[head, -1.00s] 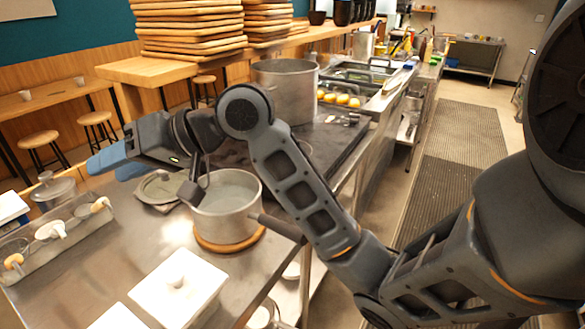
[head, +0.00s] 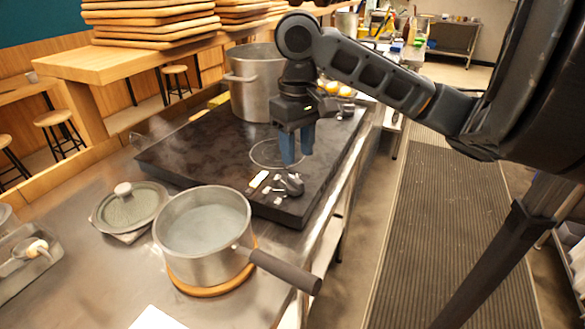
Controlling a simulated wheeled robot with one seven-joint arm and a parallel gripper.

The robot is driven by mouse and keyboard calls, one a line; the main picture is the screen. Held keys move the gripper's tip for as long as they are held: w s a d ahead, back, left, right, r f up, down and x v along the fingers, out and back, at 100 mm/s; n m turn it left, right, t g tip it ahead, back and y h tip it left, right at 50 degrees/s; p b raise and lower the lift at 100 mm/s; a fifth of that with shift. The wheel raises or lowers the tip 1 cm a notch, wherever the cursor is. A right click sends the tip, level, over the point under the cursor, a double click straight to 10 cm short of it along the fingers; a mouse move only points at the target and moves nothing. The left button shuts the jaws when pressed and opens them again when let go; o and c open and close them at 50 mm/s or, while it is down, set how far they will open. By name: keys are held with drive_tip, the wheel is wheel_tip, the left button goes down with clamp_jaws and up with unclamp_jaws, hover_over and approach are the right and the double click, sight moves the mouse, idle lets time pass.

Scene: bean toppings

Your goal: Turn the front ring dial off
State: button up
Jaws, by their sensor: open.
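The black cooktop (head: 215,140) lies on the steel counter, with a thin ring marking (head: 257,157) on its near part. A dark dial (head: 293,184) sits at the cooktop's near right corner, beside small light and dark pieces. Another group of dark knobs (head: 347,109) shows farther back along the right edge. My gripper (head: 296,158) points down with its blue fingers open, over the cooktop a little behind the near dial. It appears empty and apart from the dial.
A saucepan (head: 203,226) stands on a wooden trivet (head: 207,290) in front of the cooktop, its handle pointing right. A lid (head: 130,208) lies left of it. A tall pot (head: 243,88) stands behind my gripper. The aisle mat (head: 435,235) on the right is clear.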

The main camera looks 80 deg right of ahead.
sight(296, 180)
wheel_tip(296, 180, down, 7)
drive_tip(key=shift+r+b, duration=0.1)
drive_tip(key=shift+b, duration=0.4)
drive_tip(key=shift+w, duration=0.1)
clamp_jaws()
